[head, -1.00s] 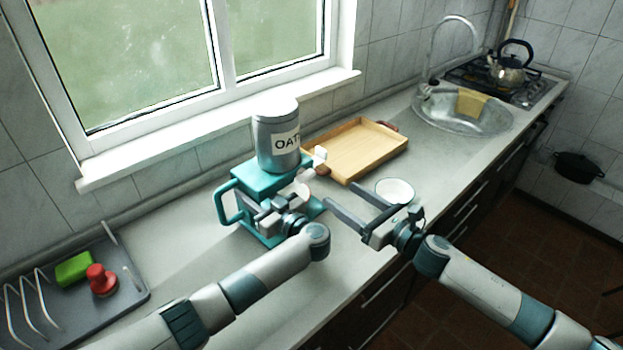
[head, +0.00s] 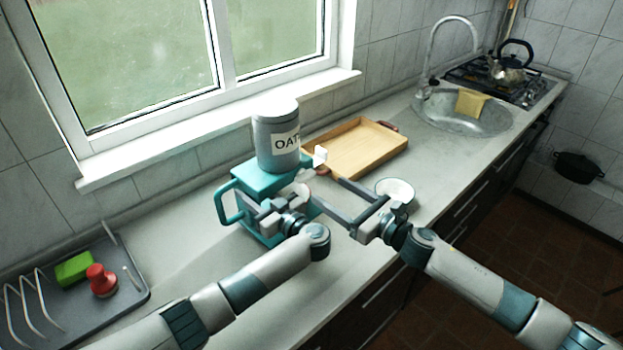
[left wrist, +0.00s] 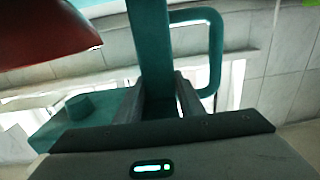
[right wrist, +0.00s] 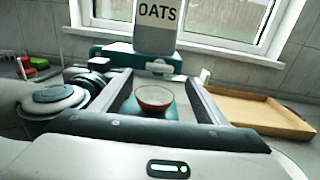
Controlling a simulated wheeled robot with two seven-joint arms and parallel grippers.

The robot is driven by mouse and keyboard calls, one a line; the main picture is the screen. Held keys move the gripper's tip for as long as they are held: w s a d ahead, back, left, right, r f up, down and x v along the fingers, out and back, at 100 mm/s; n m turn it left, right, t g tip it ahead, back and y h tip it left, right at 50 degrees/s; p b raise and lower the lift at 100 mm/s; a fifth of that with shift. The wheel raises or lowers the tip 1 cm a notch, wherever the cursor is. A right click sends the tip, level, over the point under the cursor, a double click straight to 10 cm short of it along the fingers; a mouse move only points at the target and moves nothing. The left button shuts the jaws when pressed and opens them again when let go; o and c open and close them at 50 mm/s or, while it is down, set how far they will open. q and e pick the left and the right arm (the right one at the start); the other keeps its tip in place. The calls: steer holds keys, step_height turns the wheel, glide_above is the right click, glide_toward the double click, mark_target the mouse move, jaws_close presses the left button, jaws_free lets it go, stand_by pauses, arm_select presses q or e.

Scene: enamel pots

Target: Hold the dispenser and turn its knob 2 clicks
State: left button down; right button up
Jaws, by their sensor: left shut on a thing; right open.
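The dispenser is a grey canister labelled OATS (head: 276,140) on a teal stand (head: 262,180) with a loop handle. My left gripper (head: 262,208) is shut on a teal upright of the stand, seen close in the left wrist view (left wrist: 155,60). A pale knob (head: 320,156) juts from the right side below the canister; it also shows in the right wrist view (right wrist: 205,76). My right gripper (head: 327,190) is open and empty, its fingers pointing at the dispenser, short of the knob. A red bowl (right wrist: 155,98) with a pale inside sits on the stand's base.
A wooden tray (head: 395,133) lies behind to the right. A white bowl (head: 396,186) stands close behind the right gripper. A grey dish rack (head: 125,295) with a green sponge and a red item is at left. The sink (head: 450,122) is further right.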

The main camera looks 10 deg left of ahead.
mark_target(309, 177)
steer(key=x, duration=0.8)
steer(key=shift+w+a, duration=0.15)
steer(key=shift+a, duration=0.05)
steer(key=c, duration=1.1)
